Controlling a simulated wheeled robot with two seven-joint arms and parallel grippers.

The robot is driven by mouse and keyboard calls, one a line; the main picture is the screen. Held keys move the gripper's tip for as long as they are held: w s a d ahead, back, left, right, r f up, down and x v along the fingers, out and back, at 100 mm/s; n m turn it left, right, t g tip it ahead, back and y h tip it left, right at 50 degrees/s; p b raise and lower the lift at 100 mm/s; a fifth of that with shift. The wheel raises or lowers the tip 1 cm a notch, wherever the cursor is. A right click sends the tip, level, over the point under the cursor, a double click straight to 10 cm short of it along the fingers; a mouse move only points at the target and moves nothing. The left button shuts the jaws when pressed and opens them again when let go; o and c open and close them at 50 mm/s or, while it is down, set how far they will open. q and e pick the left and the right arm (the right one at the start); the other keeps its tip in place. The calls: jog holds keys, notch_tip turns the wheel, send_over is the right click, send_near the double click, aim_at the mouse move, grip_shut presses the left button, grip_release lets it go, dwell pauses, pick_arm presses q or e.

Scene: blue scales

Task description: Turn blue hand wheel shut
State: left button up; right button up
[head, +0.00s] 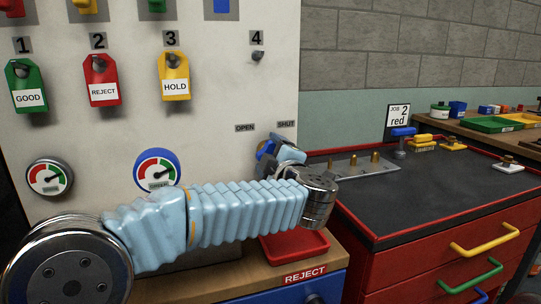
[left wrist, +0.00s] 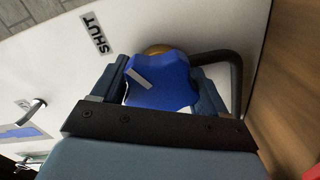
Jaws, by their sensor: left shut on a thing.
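The blue hand wheel (left wrist: 165,88) is mounted on the white panel (head: 215,80) and sits between the two fingers of my left gripper (left wrist: 160,92). The fingers are shut on opposite sides of its lobed rim. A white mark on the wheel slants to the upper left in the left wrist view, roughly towards the SHUT label (left wrist: 92,33). In the head view my left gripper (head: 277,152) hides most of the wheel (head: 264,147), below the OPEN label (head: 245,128) and SHUT label (head: 285,124). My right gripper is not in view.
A blue-rimmed gauge (head: 158,170) and a grey-rimmed gauge (head: 49,177) are on the panel. Tags hang above, and hook 4 (head: 257,56) is bare. A red tray (head: 295,246) lies below my gripper. A red tool cabinet (head: 430,230) stands right. A dark bent pipe (left wrist: 232,70) is beside the wheel.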

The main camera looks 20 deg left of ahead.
pick_arm(q)
jog(key=shift+d+f, duration=0.1)
jog(key=shift+f, duration=0.05)
jog(key=o, duration=1)
jog(key=shift+c, duration=0.2)
jog(key=b+v, duration=0.2)
jog(key=v, duration=1.1)
jog(key=shift+s+d, duration=0.2)
jog(key=shift+s, duration=0.1)
